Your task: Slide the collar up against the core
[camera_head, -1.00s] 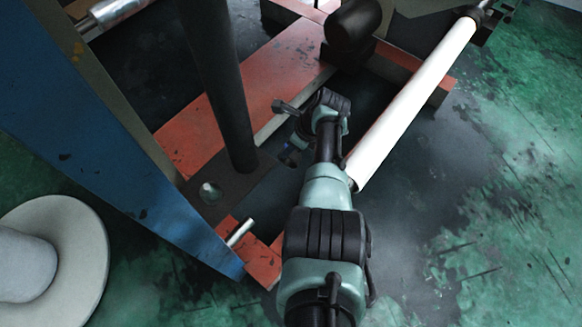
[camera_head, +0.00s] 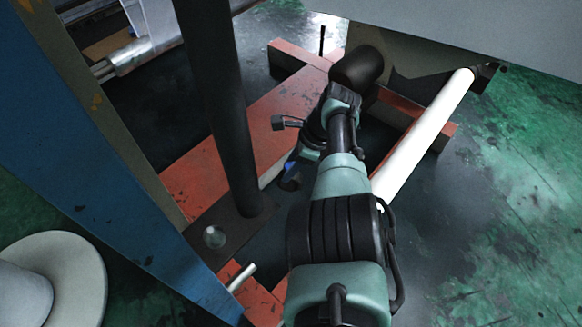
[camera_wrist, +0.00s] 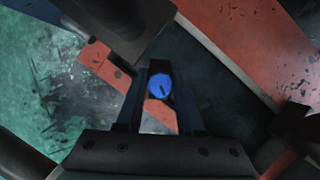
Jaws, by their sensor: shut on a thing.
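My gripper (camera_wrist: 161,98) is shut on a small dark part with a round blue face (camera_wrist: 160,87). In the head view my gripper (camera_head: 291,176) is small and partly hidden behind my wrist, low beside the dark upright post; a bit of blue shows there. I cannot tell for sure whether the blue-faced part is the collar. A long white cylinder (camera_head: 432,130), possibly the core, slants from the upper right down to behind my arm. My arm hides its near end. It is apart from my gripper, and no collar shows clearly on it.
A dark post (camera_head: 222,110) stands left of my gripper. A blue slanted beam (camera_head: 90,190) and a pale flanged disc (camera_head: 75,265) are farther left. Red base rails (camera_head: 215,165) lie below. Green floor (camera_head: 510,220) is clear at right.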

